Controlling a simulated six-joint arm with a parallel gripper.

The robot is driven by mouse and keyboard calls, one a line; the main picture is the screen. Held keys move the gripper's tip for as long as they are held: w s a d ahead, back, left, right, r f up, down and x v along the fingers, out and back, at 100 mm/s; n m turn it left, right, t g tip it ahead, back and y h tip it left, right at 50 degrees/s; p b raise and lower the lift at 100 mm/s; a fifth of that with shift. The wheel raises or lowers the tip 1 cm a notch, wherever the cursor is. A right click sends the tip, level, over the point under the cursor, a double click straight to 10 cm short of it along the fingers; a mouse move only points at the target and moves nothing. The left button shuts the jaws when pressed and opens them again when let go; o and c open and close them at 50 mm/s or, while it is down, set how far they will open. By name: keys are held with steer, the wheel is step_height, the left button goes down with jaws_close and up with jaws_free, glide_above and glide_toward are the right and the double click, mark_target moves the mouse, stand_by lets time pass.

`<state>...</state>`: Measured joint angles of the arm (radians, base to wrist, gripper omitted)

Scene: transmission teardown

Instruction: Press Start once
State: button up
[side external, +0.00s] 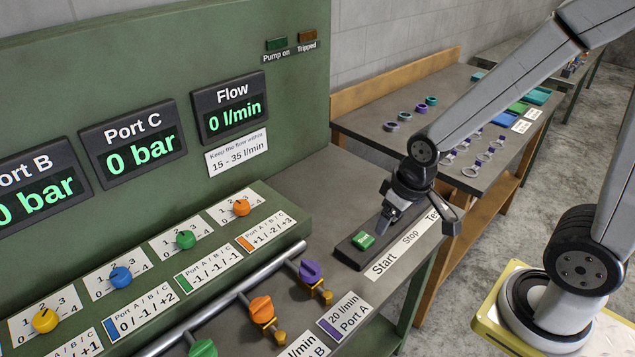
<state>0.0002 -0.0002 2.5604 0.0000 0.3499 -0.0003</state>
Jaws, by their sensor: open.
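The green Start button (363,241) sits at the near left end of a dark button box (350,255) on the bench. The label strip (402,246) beside the box reads Start, Stop and a partly covered word beginning "Te". My gripper (385,226) points down over the box, just to the right of the Start button. Its fingertips look close to the box; I cannot tell whether they touch it. The gripper is open, with nothing seen between its fingers. It hides the box's other buttons.
The green panel shows Port C (135,148) at 0 bar and Flow (230,112) at 0 l/min. The Pump on lamp (276,43) looks dark. Coloured knobs (186,239) and pipe valves (262,310) stand left of the box. A table (370,125) with rings lies behind.

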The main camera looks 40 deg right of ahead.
jaws_close()
stand_by(1.4)
